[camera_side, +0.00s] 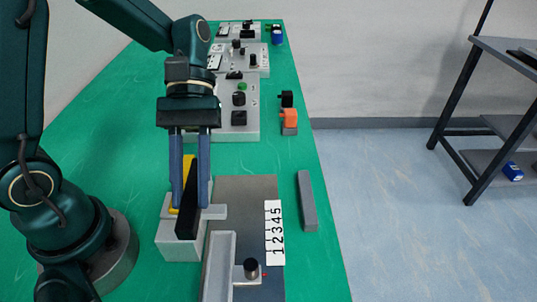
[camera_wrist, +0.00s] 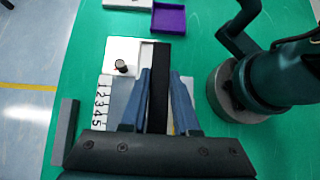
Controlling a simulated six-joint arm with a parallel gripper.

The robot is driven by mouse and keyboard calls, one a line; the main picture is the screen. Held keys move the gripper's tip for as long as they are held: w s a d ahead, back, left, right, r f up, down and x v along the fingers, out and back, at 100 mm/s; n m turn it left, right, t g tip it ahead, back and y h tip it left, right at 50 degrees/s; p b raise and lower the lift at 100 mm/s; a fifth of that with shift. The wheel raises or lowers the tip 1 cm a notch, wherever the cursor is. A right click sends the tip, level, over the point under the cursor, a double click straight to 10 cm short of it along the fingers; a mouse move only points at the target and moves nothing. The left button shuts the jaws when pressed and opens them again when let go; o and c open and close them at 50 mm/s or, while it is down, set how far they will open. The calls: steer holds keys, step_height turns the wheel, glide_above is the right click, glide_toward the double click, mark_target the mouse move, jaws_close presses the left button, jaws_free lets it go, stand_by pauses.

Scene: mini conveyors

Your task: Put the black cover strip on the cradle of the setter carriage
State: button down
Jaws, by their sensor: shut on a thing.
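My gripper (camera_side: 190,200) is shut on the black cover strip (camera_side: 186,220), which stands out between the two blue fingers. In the wrist view the strip (camera_wrist: 158,90) runs lengthwise between the fingers (camera_wrist: 158,95). In the side view it appears over a light grey block (camera_side: 170,238); I cannot tell whether it touches it. The setter carriage seems to be the light grey piece with a black knob (camera_side: 251,267), beside the number scale (camera_side: 274,235). It shows in the wrist view (camera_wrist: 118,50), with a channel-like part along its strip side. The strip partly hides this part.
A yellow part (camera_side: 188,172) shows behind the strip. A loose grey bar (camera_side: 307,200) lies right of the dark plate (camera_side: 245,190). Control boxes (camera_side: 238,122) and an orange-topped block (camera_side: 289,120) stand farther back. A purple tray (camera_wrist: 169,19) lies beyond the carriage.

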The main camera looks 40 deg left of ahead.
glide_above(219, 277)
steer(key=f, duration=0.4)
steer(key=shift+w+a, duration=0.1)
steer(key=shift+a, duration=0.25)
steer(key=shift+d+f, duration=0.35)
steer(key=shift+f, duration=1.9)
steer(key=shift+f, duration=0.4)
steer(key=shift+f, duration=0.2)
steer(key=c, duration=0.7)
jaws_free()
steer(key=shift+o, duration=0.2)
steer(key=shift+r, duration=0.1)
